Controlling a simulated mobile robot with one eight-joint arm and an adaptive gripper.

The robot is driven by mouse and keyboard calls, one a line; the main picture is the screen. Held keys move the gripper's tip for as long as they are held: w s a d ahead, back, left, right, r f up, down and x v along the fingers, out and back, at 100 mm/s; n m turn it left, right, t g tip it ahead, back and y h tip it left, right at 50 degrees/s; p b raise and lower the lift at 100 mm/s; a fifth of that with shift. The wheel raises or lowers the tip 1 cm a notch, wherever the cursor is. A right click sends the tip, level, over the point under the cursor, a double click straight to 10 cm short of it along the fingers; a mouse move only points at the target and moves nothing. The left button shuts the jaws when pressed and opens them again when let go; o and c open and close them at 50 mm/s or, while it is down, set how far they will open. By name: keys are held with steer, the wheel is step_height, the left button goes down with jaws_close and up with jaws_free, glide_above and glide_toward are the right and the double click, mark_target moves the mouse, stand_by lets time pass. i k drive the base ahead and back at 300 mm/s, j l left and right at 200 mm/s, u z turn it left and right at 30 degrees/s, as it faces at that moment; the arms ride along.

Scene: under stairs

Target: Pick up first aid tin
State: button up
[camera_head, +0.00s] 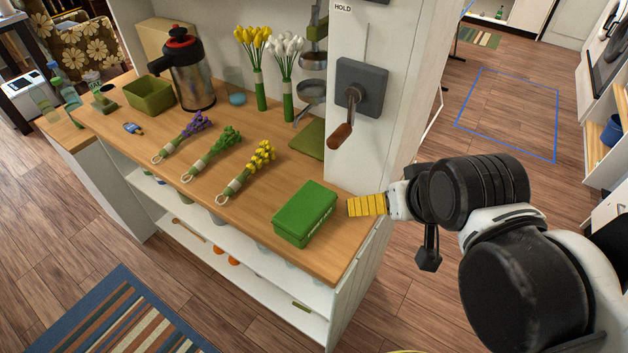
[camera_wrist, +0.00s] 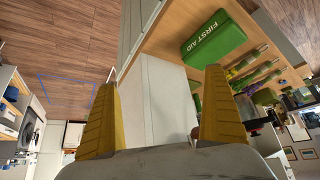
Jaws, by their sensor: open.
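The first aid tin is a green box (camera_head: 305,213) lying near the right front end of the wooden counter. It also shows in the wrist view (camera_wrist: 215,38), with white "FIRST AID" lettering on its side. My gripper (camera_head: 352,207), with yellow fingers, is just right of the tin in the head view, apart from it. In the wrist view the two yellow fingers (camera_wrist: 155,105) are spread wide with nothing between them. The tin lies beyond the right finger there.
A white post (camera_head: 365,140) with a grey crank box (camera_head: 361,88) rises behind the tin. Bundles of yellow flowers (camera_head: 247,173), green stems (camera_head: 212,153) and purple flowers (camera_head: 183,137) lie left of it. A steel jug (camera_head: 190,75) stands farther back. The counter between tin and bundles is clear.

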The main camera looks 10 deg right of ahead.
mark_target(297, 222)
steer(key=j+z, duration=0.75)
steer(key=j, duration=0.15)
steer(key=k+j+z, duration=0.15)
steer(key=j+z, duration=0.25)
steer(key=k+j+z, duration=0.15)
steer(key=j+z, duration=0.2)
steer(key=k+j+z, duration=0.2)
steer(key=j+z, duration=0.2)
steer(key=k+j+z, duration=0.5)
steer(key=z, duration=0.25)
steer(key=k+j+z, duration=0.2)
steer(key=z, duration=0.15)
steer(key=k, duration=0.1)
